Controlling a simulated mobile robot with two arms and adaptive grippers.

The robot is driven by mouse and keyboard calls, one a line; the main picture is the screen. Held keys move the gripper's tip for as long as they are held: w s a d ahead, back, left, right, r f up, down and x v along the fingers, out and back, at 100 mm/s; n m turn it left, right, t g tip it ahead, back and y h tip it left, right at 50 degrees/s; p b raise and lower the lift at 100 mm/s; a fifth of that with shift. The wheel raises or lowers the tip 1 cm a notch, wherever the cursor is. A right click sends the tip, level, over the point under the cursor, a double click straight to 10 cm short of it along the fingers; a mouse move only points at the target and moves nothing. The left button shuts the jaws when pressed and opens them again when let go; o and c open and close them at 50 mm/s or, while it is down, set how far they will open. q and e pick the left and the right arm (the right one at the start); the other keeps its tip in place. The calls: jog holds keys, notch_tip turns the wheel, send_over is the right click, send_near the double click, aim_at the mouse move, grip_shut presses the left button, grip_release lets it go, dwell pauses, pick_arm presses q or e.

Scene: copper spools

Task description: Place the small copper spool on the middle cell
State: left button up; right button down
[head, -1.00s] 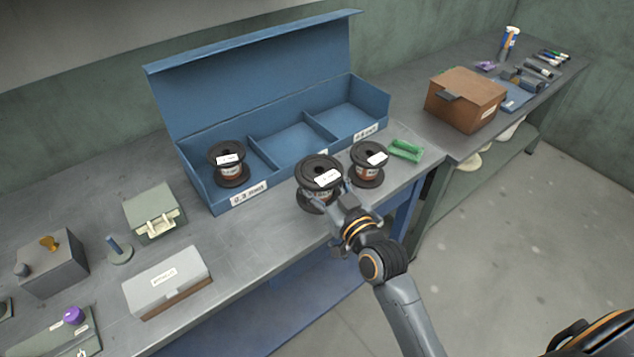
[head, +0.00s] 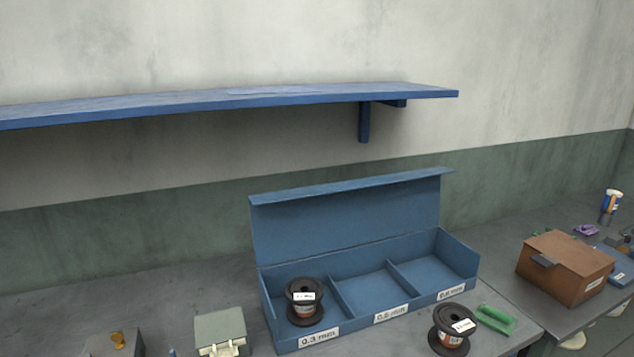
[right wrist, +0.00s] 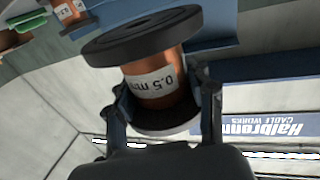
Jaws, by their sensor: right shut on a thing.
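My right gripper (right wrist: 165,108) is shut on a copper spool (right wrist: 155,75) with black flanges and a label reading 0.5 mm. In the right wrist view its fingers sit on both sides of the spool. Neither this spool nor my right gripper shows in the head view. The blue box (head: 351,324) stands open on the bench with three cells. Its middle cell (head: 365,290), labelled 0.5 mm, is empty. A spool (head: 304,303) stands in the left cell, labelled 0.3 mm. Another spool (head: 452,330) stands on the bench in front of the right cell. My left gripper is not in view.
A blue shelf (head: 230,103) hangs on the wall above the box, and the box's lid (head: 345,215) stands raised at the back. A green item (head: 496,319) lies beside the bench spool. A brown box (head: 566,267) stands at right, a grey-green case (head: 220,332) at left.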

jog(key=shift+m+h, duration=0.4)
jog(key=shift+h, duration=0.4)
jog(key=s, duration=0.1)
jog(key=s+d+f, duration=0.1)
jog(key=s+f, duration=0.1)
jog(key=s, duration=0.1)
jog(key=shift+s+d, duration=0.1)
jog(key=shift+d, duration=0.25)
jog(key=w+a+r+y, duration=0.1)
jog(key=w, duration=0.1)
jog(key=w+a+r+n+y, duration=0.1)
jog(key=w+r, duration=0.1)
jog(key=w, duration=0.1)
jog(key=w+a+r+n+y, duration=0.1)
jog(key=w+r, duration=0.1)
jog(key=shift+w+a+r, duration=0.1)
jog(key=shift+w+a, duration=0.15)
jog(key=shift+a, duration=0.1)
jog(key=shift+a+r, duration=0.15)
